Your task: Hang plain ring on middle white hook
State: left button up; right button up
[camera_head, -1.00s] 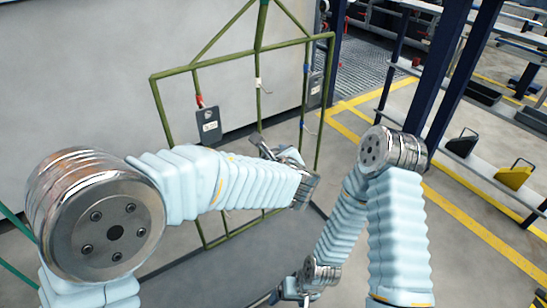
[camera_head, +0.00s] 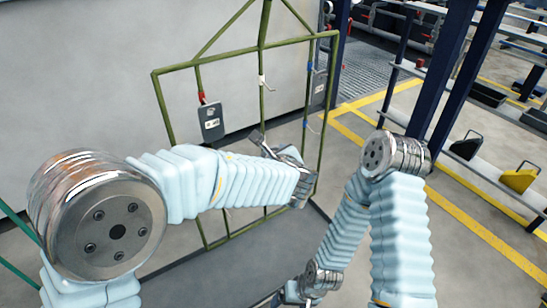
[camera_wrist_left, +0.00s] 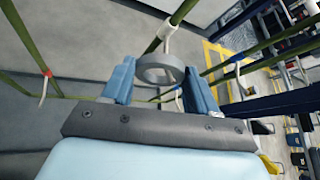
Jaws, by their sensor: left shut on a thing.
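The plain grey ring (camera_wrist_left: 160,70) is held between the two blue fingers of my left gripper (camera_wrist_left: 160,86) in the left wrist view. In the head view my left gripper (camera_head: 284,155) is in front of the rack's middle bar, and I cannot make out the ring there. A white hook (camera_wrist_left: 166,34) on the middle bar is just beyond the ring's upper edge in the wrist view; I cannot tell whether they touch. An upper white hook (camera_head: 263,82) shows on the middle bar in the head view. My right gripper's fingers are not visible.
The green rack frame (camera_head: 155,95) stands before a grey wall. A dark tagged plate (camera_head: 211,124) hangs at its red-marked hook on the left. A blue-marked hook (camera_wrist_left: 237,68) is right of the ring. Dark posts (camera_head: 465,70) stand at right.

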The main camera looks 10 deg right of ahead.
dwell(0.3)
pick_arm(q)
jog(key=o, duration=1.2)
jog(key=shift+o, duration=0.2)
